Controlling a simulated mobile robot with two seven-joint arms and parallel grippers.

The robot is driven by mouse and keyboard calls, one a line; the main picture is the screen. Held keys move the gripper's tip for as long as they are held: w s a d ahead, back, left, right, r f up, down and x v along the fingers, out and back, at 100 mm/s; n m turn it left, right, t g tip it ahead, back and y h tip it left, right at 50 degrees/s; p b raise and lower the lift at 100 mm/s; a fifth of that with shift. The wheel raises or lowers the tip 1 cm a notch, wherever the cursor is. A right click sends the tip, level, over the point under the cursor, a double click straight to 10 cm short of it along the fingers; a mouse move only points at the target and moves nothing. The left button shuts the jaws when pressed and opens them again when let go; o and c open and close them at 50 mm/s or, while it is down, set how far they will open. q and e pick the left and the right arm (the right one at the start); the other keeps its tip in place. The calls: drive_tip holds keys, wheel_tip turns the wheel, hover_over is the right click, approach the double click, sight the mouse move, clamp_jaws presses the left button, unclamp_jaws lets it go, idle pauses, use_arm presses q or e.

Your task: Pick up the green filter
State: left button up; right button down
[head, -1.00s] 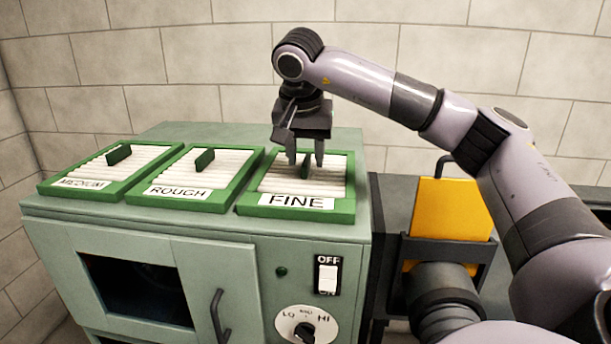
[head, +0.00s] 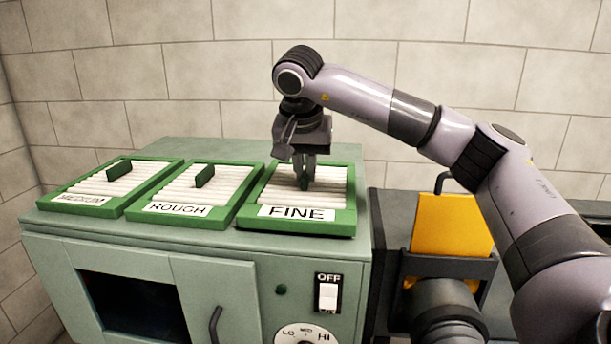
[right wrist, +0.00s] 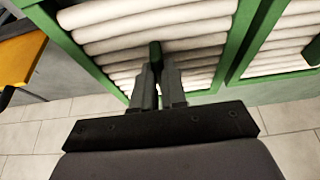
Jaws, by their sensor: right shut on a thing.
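Three green-framed filters with white pleats lie side by side on top of a grey-green cabinet. They are labelled MEDIUM (head: 85,199), ROUGH (head: 178,209) and FINE (head: 297,214), and each has a green upright handle. My right gripper (head: 305,182) is above the FINE filter, pointing down, with its fingers shut on that filter's handle. In the right wrist view, the two fingers (right wrist: 158,90) pinch the green handle (right wrist: 155,55) over the white pleats. I cannot tell whether the FINE filter is clear of the cabinet top. My left gripper is not in view.
The cabinet (head: 255,262) has a dark-windowed door, an OFF/ON switch (head: 328,292) and a LO–HI dial (head: 302,334). A yellow panel (head: 450,225) in a dark holder stands right of it. A tiled wall is behind, with free space above the filters.

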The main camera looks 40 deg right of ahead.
wheel_tip(320, 180, up, 17)
drive_tip(key=p, duration=0.1)
wheel_tip(320, 180, up, 6)
hover_over(305, 173)
idle(0.7)
